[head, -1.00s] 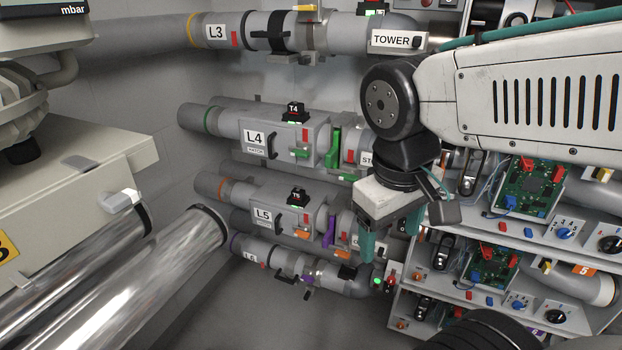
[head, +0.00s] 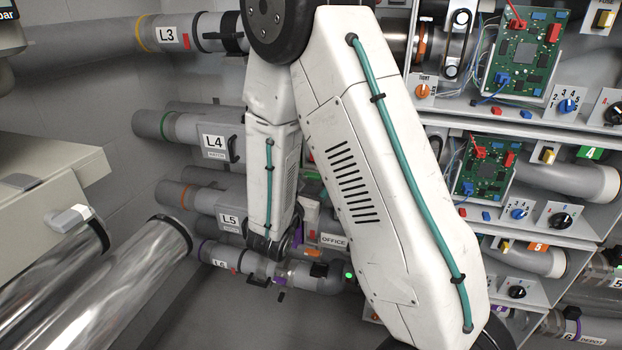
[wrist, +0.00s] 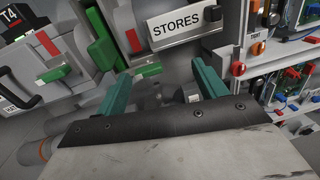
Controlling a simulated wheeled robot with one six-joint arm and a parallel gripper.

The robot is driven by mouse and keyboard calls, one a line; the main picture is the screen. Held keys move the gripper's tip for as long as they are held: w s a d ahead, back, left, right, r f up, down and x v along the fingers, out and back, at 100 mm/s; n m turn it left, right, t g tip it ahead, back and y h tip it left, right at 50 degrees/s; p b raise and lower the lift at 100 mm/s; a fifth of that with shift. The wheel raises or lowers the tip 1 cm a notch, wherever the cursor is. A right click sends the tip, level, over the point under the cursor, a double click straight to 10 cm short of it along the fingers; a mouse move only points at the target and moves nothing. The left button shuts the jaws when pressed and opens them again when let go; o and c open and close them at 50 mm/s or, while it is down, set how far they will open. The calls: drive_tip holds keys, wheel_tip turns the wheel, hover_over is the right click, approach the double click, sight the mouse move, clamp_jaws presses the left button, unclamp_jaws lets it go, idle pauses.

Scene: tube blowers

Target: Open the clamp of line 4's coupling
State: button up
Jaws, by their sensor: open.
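Line 4's pipe carries the L4 label (head: 214,141) in the head view, with a green band at its left. My arm hides its right part there. A dark clamp-like part (wrist: 272,12) shows at the upper right, above an orange knob (wrist: 258,48). I cannot tell for sure whether it is line 4's coupling clamp or how it is set. My gripper (wrist: 160,72) is open, with nothing between its teal fingers. My arm hides it in the head view.
A shelf rack with circuit boards (head: 485,167), knobs and wires stands at the right. A red knob (wrist: 238,69) is close to my right finger. The L3 pipe (head: 90,40) and L5 pipe (head: 205,200) run above and below L4. Shiny metal pipes (head: 120,270) lie at the lower left.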

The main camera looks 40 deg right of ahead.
sight(310, 177)
drive_tip(key=w+d, duration=0.1)
drive_tip(key=w, duration=0.1)
drive_tip(key=w+d+f+n+t, duration=0.1)
drive_tip(key=w+d, duration=0.1)
drive_tip(key=w+d+f+n+y, duration=0.1)
drive_tip(key=w+d, duration=0.1)
drive_tip(key=shift+w+f, duration=0.15)
drive_tip(key=shift+w, duration=0.1)
drive_tip(key=shift+a, duration=0.1)
drive_tip(key=c, duration=1.4)
